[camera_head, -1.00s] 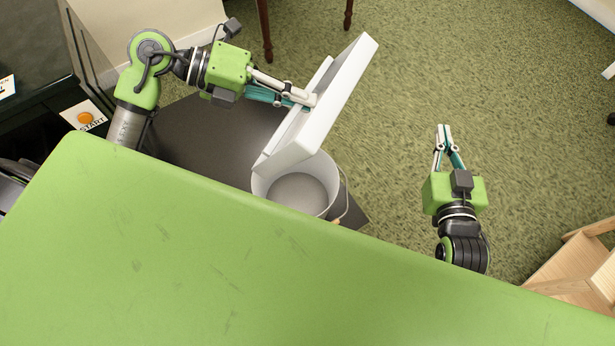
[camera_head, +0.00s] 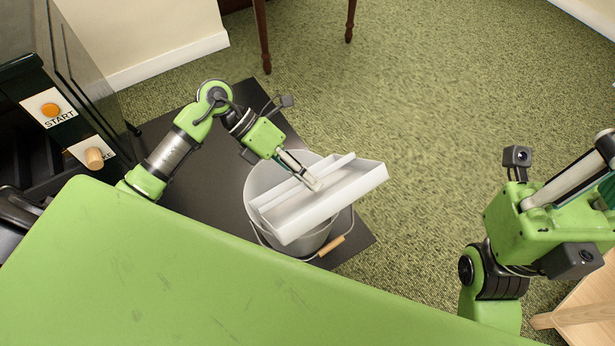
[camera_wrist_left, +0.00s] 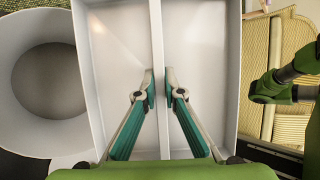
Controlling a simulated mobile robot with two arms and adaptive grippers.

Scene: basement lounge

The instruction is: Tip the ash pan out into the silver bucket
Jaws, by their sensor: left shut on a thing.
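The ash pan (camera_head: 330,205) is a white, shallow tray with a lengthwise divider. My left gripper (camera_head: 314,183) is shut on that divider, which also shows between the fingertips in the left wrist view (camera_wrist_left: 160,88). The pan is held over the silver bucket (camera_head: 262,184), slightly tilted with its open side up, and covers much of the bucket's mouth. Both compartments look bare. In the left wrist view the bucket (camera_wrist_left: 50,85) is left of the pan, and its visible inside looks empty. My right gripper (camera_head: 585,190) is at the right edge, its fingertips cut off.
The bucket stands on a dark mat (camera_head: 190,150) on green carpet. A stove with a START button (camera_head: 50,109) is at left. A green surface (camera_head: 200,270) fills the front. Wooden furniture (camera_head: 585,310) is at lower right. Open carpet lies right of the bucket.

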